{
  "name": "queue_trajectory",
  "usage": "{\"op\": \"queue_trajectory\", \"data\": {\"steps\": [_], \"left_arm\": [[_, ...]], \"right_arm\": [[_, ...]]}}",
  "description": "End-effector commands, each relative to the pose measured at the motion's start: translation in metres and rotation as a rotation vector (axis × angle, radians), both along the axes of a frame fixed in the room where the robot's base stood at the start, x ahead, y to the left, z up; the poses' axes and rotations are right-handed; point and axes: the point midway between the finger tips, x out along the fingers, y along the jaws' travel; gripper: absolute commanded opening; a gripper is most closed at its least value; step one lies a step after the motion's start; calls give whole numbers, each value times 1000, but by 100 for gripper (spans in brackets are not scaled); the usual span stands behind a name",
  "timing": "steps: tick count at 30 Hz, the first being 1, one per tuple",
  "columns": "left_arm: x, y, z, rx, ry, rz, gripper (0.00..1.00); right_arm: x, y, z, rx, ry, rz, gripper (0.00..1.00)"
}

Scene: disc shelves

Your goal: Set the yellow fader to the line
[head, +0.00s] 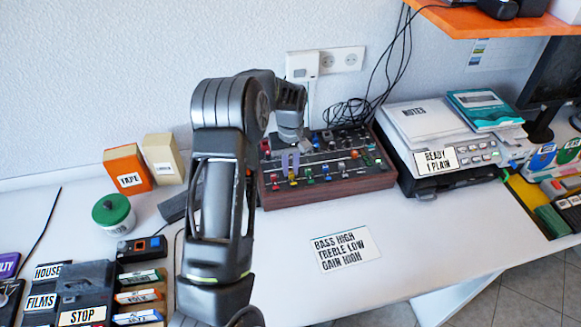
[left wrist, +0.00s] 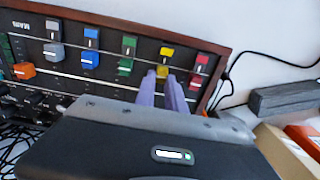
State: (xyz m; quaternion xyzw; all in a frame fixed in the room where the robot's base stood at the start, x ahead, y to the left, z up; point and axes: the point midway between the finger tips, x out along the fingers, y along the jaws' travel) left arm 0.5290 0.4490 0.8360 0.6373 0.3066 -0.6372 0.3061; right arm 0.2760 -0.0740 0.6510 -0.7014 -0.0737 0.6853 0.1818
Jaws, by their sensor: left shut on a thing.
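The mixer (head: 330,190) is a dark panel in a wooden case against the wall, with a row of coloured fader caps. The yellow fader (head: 292,179) is near its left front; in the left wrist view its cap (left wrist: 162,71) sits between my fingertips. My left gripper (head: 290,163) has purple fingers and is shut on the yellow fader; its fingers (left wrist: 161,80) partly hide the slot. A pale line (left wrist: 110,82) crosses the panel near the faders; its exact offset from the yellow cap is hard to tell. My right gripper is not in view.
A red fader (left wrist: 196,85) and a green fader (left wrist: 125,66) flank the yellow one closely. A card (head: 345,249) reads bass high, treble low, gain high. A printer-like device (head: 445,178) stands right of the mixer. The desk front is clear around the card.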

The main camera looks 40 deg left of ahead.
Motion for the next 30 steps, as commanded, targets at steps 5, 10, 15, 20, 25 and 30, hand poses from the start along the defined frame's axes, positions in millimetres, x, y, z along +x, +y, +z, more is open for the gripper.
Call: {"op": "queue_trajectory", "data": {"steps": [5, 10, 15, 20, 25, 30], "left_arm": [[5, 7, 0, 3, -1, 2, 0], [20, 24, -1, 2, -2, 3, 0], [25, 32, 0, 1, -1, 0, 0], [25, 32, 0, 1, -1, 0, 0], [25, 32, 0, 0, 0, 0, 23], [25, 31, 0, 0, 0, 0, 36]], "right_arm": [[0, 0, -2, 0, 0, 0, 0], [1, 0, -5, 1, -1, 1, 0], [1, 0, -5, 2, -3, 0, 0], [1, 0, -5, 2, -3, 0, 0], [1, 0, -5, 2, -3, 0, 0], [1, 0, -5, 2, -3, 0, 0]]}}
